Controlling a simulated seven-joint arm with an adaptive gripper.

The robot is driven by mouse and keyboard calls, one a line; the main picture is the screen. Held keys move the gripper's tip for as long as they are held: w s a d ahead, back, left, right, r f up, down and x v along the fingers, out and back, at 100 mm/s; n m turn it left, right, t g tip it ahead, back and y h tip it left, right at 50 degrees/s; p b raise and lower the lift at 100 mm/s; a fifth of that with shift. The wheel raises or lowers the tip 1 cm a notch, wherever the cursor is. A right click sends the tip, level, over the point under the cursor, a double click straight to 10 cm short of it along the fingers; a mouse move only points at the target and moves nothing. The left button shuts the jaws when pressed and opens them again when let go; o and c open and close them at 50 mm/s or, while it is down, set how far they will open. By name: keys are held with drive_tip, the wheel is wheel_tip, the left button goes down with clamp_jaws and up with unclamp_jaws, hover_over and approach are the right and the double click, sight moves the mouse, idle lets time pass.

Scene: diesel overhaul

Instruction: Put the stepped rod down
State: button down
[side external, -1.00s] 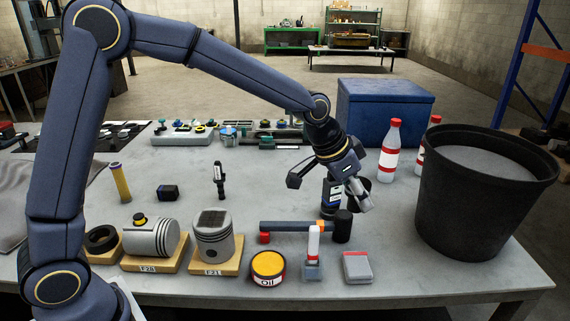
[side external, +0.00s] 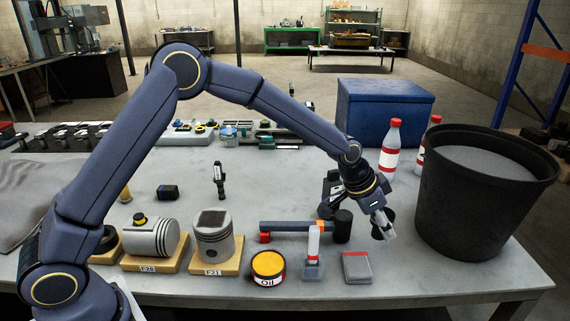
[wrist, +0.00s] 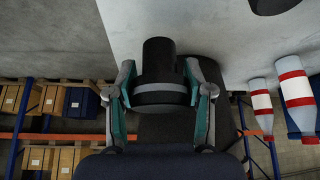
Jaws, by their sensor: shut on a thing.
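The stepped rod (wrist: 158,65) is a black cylinder with a narrower end and a wider collar in the wrist view. My gripper (wrist: 160,93) is shut on it, one finger pad on each side of the wide part. In the side external view my gripper (side external: 386,228) is low over the right part of the table, between the hammer and the black bucket. The rod shows there as a dark form (side external: 377,231) partly hidden behind the fingers. I cannot tell whether it touches the table.
A black bucket (side external: 475,225) stands close on the right. Red-and-white bottles (side external: 390,150) and a blue chest (side external: 385,110) stand behind. Some table in front of the bucket is clear.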

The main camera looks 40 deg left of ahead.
drive_tip(key=w+f, duration=0.2)
drive_tip(key=w+d+f, duration=0.1)
drive_tip(key=w+f, duration=0.1)
drive_tip(key=w+d+f, duration=0.1)
drive_tip(key=w+f, duration=0.1)
drive_tip(key=shift+w+d+f, duration=0.1)
drive_tip(key=shift+w+f, duration=0.1)
drive_tip(key=shift+w, duration=0.05)
drive_tip(key=shift+f, duration=1.55)
drive_tip(key=shift+f, duration=0.15)
drive_tip(key=shift+c, duration=2.2)
unclamp_jaws()
drive_tip(key=shift+f, duration=0.1)
